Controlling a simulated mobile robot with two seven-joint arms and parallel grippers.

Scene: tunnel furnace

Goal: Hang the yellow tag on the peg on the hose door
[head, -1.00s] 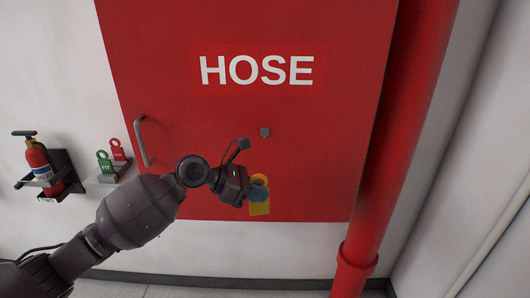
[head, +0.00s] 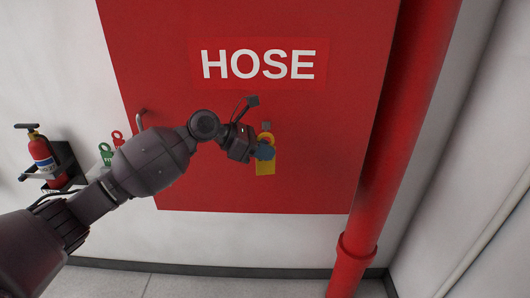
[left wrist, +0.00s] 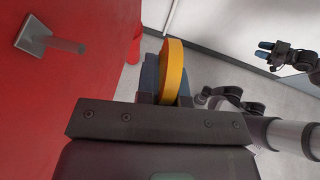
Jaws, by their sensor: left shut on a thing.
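The yellow tag (head: 265,167) hangs upright in my left gripper (head: 264,151), which is shut on it just below its ring. In the left wrist view the tag (left wrist: 174,70) shows edge-on between the fingers. The grey peg (head: 266,126) sits on the red hose door (head: 300,185), just above the tag's ring in the head view. In the left wrist view the peg (left wrist: 62,44) is a rod on a square plate, to the left of the tag and apart from it. My right gripper (left wrist: 264,50) shows far off in the left wrist view, its fingers apart and empty.
A red pipe (head: 405,110) runs down right of the door. The door handle (head: 141,121) is partly behind my left arm. Green (head: 105,153) and red (head: 118,139) tags and a fire extinguisher (head: 41,152) are on the left wall.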

